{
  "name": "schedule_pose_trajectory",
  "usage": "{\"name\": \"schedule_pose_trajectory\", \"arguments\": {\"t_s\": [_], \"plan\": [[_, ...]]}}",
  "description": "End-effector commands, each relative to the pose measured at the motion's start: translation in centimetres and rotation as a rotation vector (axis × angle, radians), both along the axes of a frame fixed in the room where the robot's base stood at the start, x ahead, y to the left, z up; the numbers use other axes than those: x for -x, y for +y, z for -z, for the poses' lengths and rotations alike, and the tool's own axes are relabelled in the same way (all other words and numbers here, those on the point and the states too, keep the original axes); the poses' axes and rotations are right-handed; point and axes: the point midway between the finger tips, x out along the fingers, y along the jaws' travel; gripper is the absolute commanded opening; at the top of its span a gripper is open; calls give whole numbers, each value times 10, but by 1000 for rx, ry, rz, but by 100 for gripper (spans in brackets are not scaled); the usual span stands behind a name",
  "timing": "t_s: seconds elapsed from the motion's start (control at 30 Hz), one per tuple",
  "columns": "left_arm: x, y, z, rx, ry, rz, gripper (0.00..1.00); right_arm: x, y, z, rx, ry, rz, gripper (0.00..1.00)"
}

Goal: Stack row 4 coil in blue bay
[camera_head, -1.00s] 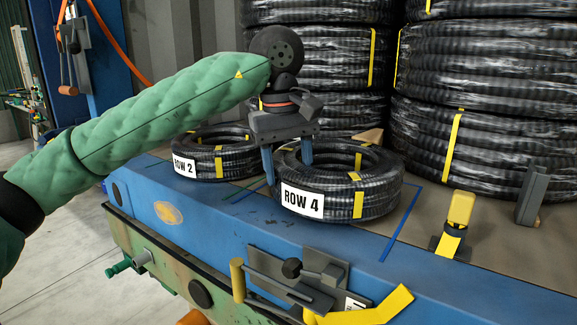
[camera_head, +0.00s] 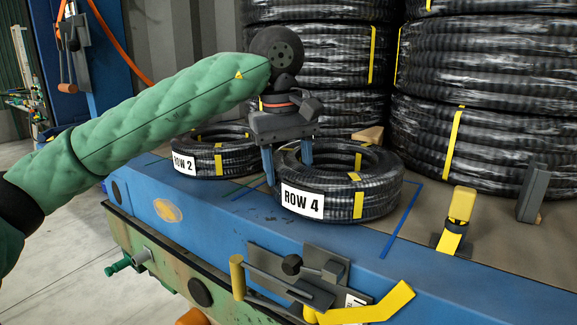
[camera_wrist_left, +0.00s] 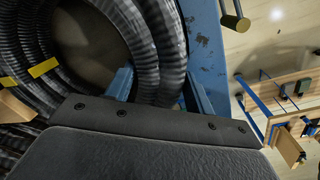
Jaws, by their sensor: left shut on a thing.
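The row 4 coil (camera_head: 378,186) is a black ribbed hose ring with yellow bands and a white "ROW 4" label. It lies flat on the bed inside blue tape lines (camera_head: 403,222). My left gripper (camera_head: 288,168) points down at its left side, one blue finger inside the ring and the other outside, shut on the coil's wall. In the left wrist view the coil (camera_wrist_left: 150,40) passes between the two blue fingers (camera_wrist_left: 155,88). The row 2 coil (camera_head: 238,160) lies behind and to the left, apart from it. My right gripper is not in view.
Tall stacks of wrapped black coils (camera_head: 490,100) stand behind and right. A yellow-topped latch (camera_head: 460,215) and a dark post (camera_head: 533,193) stand at the right. A grey bracket with yellow handles (camera_head: 300,275) is on the blue front edge. A wooden wedge (camera_head: 368,135) lies behind the coil.

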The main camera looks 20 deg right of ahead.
Motion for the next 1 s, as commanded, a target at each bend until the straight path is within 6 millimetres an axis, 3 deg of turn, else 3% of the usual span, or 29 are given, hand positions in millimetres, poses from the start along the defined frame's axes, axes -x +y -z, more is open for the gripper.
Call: {"name": "schedule_pose_trajectory", "arguments": {"t_s": [0.97,1.0], "plan": [[0,0,5,2,-1,0,0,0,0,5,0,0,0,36],[0,0,5,2,0,0,61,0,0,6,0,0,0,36]]}}
